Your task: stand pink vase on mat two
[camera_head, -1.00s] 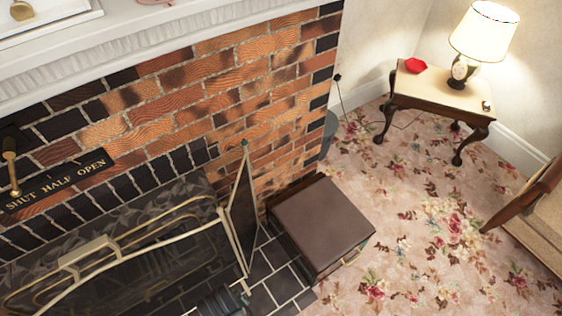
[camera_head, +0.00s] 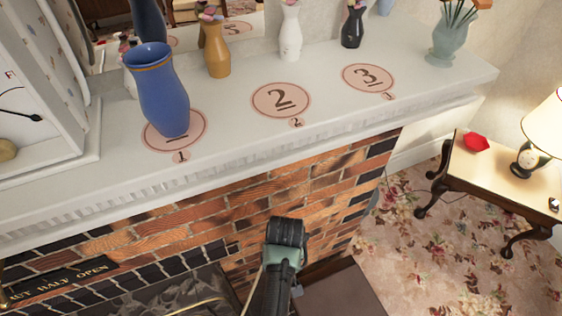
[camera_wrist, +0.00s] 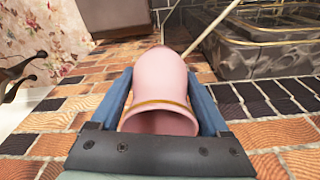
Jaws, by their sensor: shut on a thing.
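The pink vase (camera_wrist: 160,85) with a gold band is between the two blue fingers of my gripper (camera_wrist: 162,92) in the wrist view, its open mouth toward the camera. My gripper is shut on it. In the head view my dark wrist (camera_head: 287,235) shows low in front of the brick face, below the mantel; the vase cannot be made out there. Mat two (camera_head: 266,101), a round pink mat marked 2, lies bare on the white mantel shelf, above my wrist. The blue vase (camera_head: 163,95) stands on mat one (camera_head: 198,127), left of it.
Mat three (camera_head: 352,78) lies bare to the right. Behind the mats stand an ochre vase (camera_head: 214,50), a white vase (camera_head: 290,35), a black vase (camera_head: 352,28) and a teal vase (camera_head: 448,42). A white clock case (camera_head: 60,120) fills the shelf's left. The shelf's front edge overhangs the bricks.

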